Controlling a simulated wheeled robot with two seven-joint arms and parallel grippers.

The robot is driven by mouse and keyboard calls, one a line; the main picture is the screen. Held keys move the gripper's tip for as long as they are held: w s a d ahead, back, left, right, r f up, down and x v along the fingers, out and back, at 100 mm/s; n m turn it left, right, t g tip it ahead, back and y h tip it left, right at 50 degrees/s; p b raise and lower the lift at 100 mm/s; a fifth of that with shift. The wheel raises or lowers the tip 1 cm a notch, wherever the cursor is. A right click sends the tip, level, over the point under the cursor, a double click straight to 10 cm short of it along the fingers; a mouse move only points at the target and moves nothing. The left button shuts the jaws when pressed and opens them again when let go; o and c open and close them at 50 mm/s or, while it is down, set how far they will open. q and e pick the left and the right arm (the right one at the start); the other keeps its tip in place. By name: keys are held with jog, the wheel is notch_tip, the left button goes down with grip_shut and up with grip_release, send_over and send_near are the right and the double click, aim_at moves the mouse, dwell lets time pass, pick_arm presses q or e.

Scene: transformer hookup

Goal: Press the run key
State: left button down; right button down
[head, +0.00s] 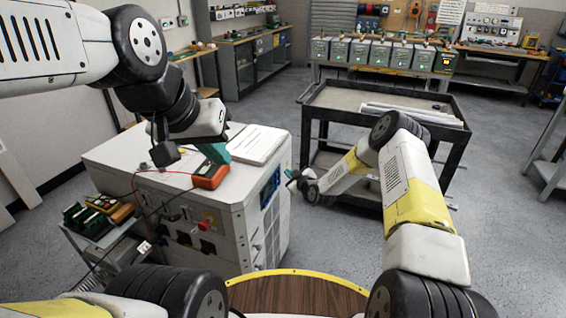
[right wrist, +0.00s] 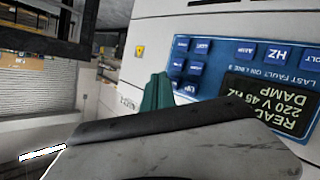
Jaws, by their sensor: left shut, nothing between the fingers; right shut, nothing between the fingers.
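A white cabinet (head: 150,190) carries a blue control panel (head: 270,187) on its right side. In the right wrist view the blue panel (right wrist: 225,68) appears upside down, with several blue keys (right wrist: 195,68) and a dark display (right wrist: 270,100) reading about "READY, 220 V 45 HZ". The small keys' labels are too blurred to tell which is the run key. My right gripper (head: 291,176) is shut and empty beside the panel; its green fingertip (right wrist: 157,92) appears beside the small keys, and contact cannot be told. My left gripper (head: 217,154) is shut and empty over the cabinet top.
An orange meter (head: 210,174) with thin leads lies on the cabinet top, close to my left gripper. A white flat block (head: 258,144) lies behind it. A black cart (head: 345,98) stands behind my right arm. A small side shelf (head: 95,236) holds green-black items.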

jog(key=shift+a, duration=0.1)
dwell(0.5)
jog(key=shift+w+a, duration=0.1)
jog(key=shift+a, duration=0.2)
jog(key=shift+w+a, duration=0.15)
jog(key=shift+a, duration=0.25)
dwell(0.5)
jog(key=shift+d, duration=0.1)
jog(key=shift+s+d, duration=0.25)
jog(key=shift+d, duration=0.4)
jog(key=shift+d, duration=0.1)
jog(key=shift+s+d, duration=0.25)
jog(key=shift+d, duration=0.5)
jog(key=shift+s+d, duration=0.3)
jog(key=shift+d, duration=0.5)
jog(key=shift+s+d, duration=0.25)
jog(key=shift+d, duration=0.5)
dwell(0.6)
